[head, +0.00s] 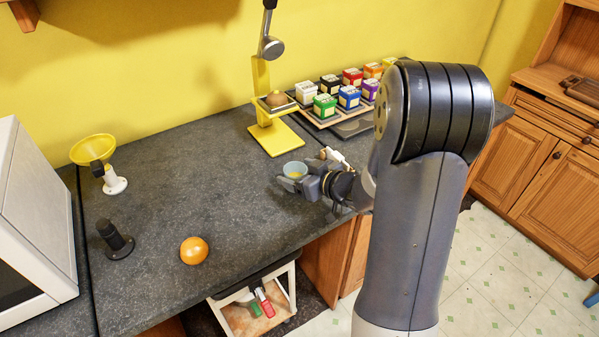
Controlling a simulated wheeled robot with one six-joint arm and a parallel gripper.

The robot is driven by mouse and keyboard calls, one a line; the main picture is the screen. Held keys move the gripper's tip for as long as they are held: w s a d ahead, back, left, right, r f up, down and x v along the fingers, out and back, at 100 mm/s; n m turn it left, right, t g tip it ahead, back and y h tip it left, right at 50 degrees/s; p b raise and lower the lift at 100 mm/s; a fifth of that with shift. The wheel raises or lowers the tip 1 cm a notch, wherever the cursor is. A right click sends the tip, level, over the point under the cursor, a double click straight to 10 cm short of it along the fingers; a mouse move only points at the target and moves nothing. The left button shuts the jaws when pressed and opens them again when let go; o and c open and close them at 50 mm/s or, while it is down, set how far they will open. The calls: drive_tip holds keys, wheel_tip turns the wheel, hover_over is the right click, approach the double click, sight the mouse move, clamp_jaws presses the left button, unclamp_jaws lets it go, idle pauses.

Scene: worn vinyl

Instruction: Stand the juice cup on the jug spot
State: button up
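I cannot make out which place is the jug spot.
An orange (194,250), a dark upright peg (115,240) and a yellow funnel on a white stand (93,150) are at left, beside a white microwave (38,220). A tray of colored boxes (322,118) is at the back. The counter's middle is clear.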

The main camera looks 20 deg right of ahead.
idle(0.6)
drive_tip(key=shift+p+v, duration=1.8)
drive_tip(key=shift+v, duration=2.2)
drive_tip(key=v, duration=1)
drive_tip(key=shift+s+d+r, duration=0.1)
drive_tip(key=shift+s+d, duration=0.1)
drive_tip(key=shift+s, duration=0.15)
drive_tip(key=shift+w, duration=0.1)
drive_tip(key=x, duration=1)
drive_tip(key=shift+w+a, duration=0.2)
drive_tip(key=shift+w, duration=0.15)
